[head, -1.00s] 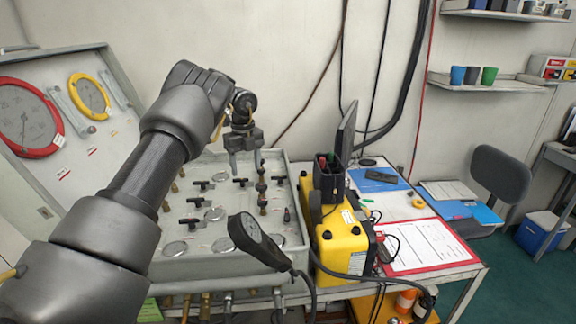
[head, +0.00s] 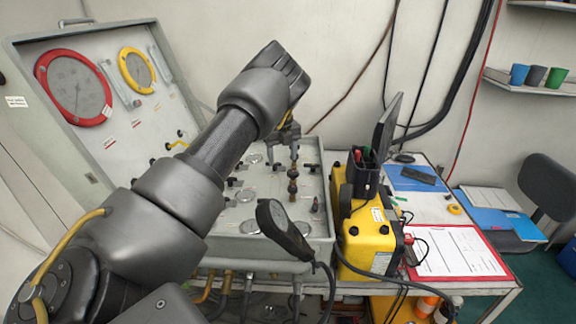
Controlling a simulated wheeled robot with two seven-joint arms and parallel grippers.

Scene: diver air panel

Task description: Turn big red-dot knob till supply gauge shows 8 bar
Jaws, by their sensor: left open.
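The open lid of the air panel holds a large red-rimmed gauge (head: 73,88) and a smaller yellow-rimmed gauge (head: 137,70). Their needles and numbers are too small to read, and I cannot tell which is the supply gauge. A red dot is not clear on any knob. A stacked brass-and-dark fitting (head: 292,186) stands upright on the flat panel (head: 252,245). My left gripper (head: 283,158) is open and points down above the panel's back part, just behind that fitting. My left arm hides its upper part and much of the panel. My right gripper is out of view.
A yellow case (head: 363,240) is close on the right, beside a red clipboard (head: 455,252). Brass pipes run under the panel.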

